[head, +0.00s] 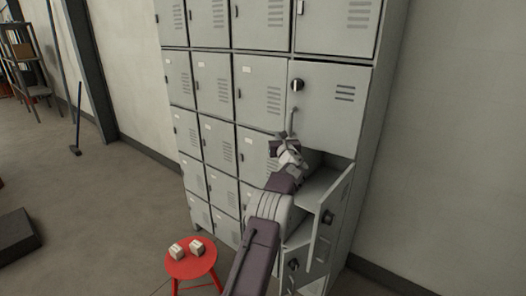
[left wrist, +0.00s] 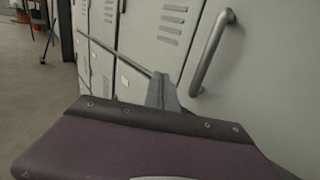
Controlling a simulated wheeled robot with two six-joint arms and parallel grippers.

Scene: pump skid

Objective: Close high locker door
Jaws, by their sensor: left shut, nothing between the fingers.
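In the left wrist view, a curved bar handle (left wrist: 212,52) stands on a door face, just right of my grey fingers (left wrist: 163,92). My right gripper is out of view.
A lower locker door (head: 329,215) in the same column stands open, swung out to the right below my left arm. A red stool (head: 192,264) with two pale blocks stands on the floor at the left. Floor left of the lockers is mostly clear.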

